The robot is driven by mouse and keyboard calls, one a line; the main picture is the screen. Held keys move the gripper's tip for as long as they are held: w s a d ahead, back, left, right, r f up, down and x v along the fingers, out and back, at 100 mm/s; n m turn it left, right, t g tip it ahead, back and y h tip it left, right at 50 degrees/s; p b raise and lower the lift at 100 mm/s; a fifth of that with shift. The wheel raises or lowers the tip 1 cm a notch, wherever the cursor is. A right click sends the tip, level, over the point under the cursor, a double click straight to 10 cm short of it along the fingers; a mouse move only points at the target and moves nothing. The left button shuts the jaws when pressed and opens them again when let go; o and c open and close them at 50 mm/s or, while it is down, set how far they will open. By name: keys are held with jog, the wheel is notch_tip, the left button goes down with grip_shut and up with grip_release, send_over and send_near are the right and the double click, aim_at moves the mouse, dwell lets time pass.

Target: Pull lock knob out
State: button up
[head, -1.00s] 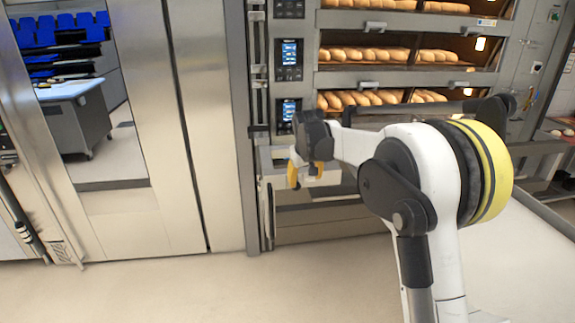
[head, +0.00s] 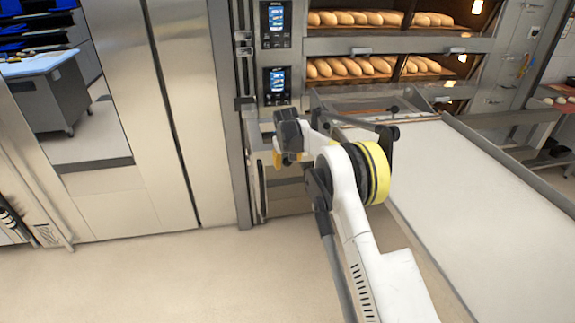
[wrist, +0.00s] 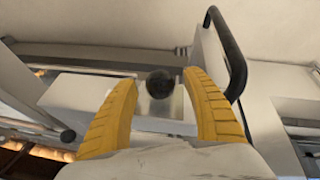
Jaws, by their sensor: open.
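A round black knob (wrist: 159,84) shows in the wrist view, between the two yellow fingers of my gripper. The fingers are spread apart, and bare space shows on each side of the knob. I cannot tell how deep the knob sits between them. In the head view my gripper (head: 281,160) is at the front left end of the loader frame, below the oven control panels. The knob is hidden there behind my gripper and arm. Whether it is the lock knob I cannot tell for sure.
A dark curved handle (wrist: 228,50) rises close to the right finger. The long white loader belt (head: 470,190) lies right of my arm. Open floor (head: 150,280) is at the front left.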

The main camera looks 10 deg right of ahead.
jog(key=shift+w+f, duration=0.2)
jog(key=shift+f, duration=0.2)
